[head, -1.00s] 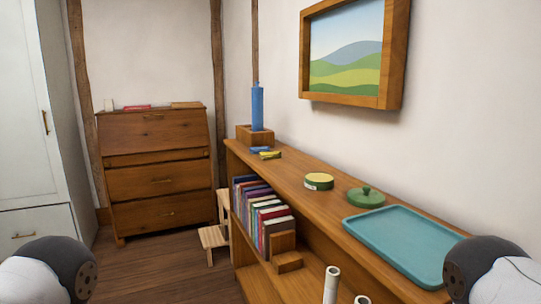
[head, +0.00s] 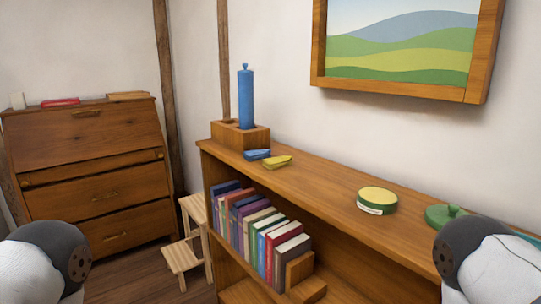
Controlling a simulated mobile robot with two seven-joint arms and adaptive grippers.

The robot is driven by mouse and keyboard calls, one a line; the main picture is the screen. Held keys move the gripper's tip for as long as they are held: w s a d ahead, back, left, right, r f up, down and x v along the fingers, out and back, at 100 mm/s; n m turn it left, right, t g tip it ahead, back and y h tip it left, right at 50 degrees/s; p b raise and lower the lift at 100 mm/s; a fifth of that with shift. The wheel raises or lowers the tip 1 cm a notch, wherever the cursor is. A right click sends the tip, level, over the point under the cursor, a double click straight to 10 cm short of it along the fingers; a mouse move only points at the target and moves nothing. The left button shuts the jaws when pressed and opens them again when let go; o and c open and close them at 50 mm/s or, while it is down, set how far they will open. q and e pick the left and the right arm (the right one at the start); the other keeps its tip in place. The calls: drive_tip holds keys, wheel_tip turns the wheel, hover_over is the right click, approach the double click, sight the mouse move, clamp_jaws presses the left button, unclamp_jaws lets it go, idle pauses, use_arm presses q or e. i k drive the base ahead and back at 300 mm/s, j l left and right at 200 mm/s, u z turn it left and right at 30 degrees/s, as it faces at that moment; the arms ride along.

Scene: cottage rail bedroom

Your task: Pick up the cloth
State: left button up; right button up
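I cannot make out a cloth for certain. A small blue piece (head: 257,155) and a small yellow piece (head: 277,162) lie side by side on top of the low wooden bookcase (head: 325,192), in front of a wooden box. They are too small to tell whether either is cloth. Only rounded parts of my two arms show, at the lower left and lower right corners. Both grippers are out of view.
A wooden box (head: 240,136) holds a tall blue cylinder (head: 246,98). A round yellow-topped tin (head: 377,201) and a green lidded dish (head: 443,215) stand nearer. Books (head: 262,235) fill the shelf below. A step stool (head: 186,256) stands beside the bookcase, before a wooden bureau (head: 88,185).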

sight(272, 163)
drive_tip(key=i+j+z, duration=0.1)
drive_tip(key=j, duration=0.25)
drive_tip(key=i+j+z, duration=0.1)
drive_tip(key=j, duration=0.25)
drive_tip(key=i+j+z, duration=0.1)
drive_tip(key=i+j, duration=0.15)
drive_tip(key=j, duration=0.15)
drive_tip(key=i+j+z, duration=0.1)
drive_tip(key=j, duration=0.25)
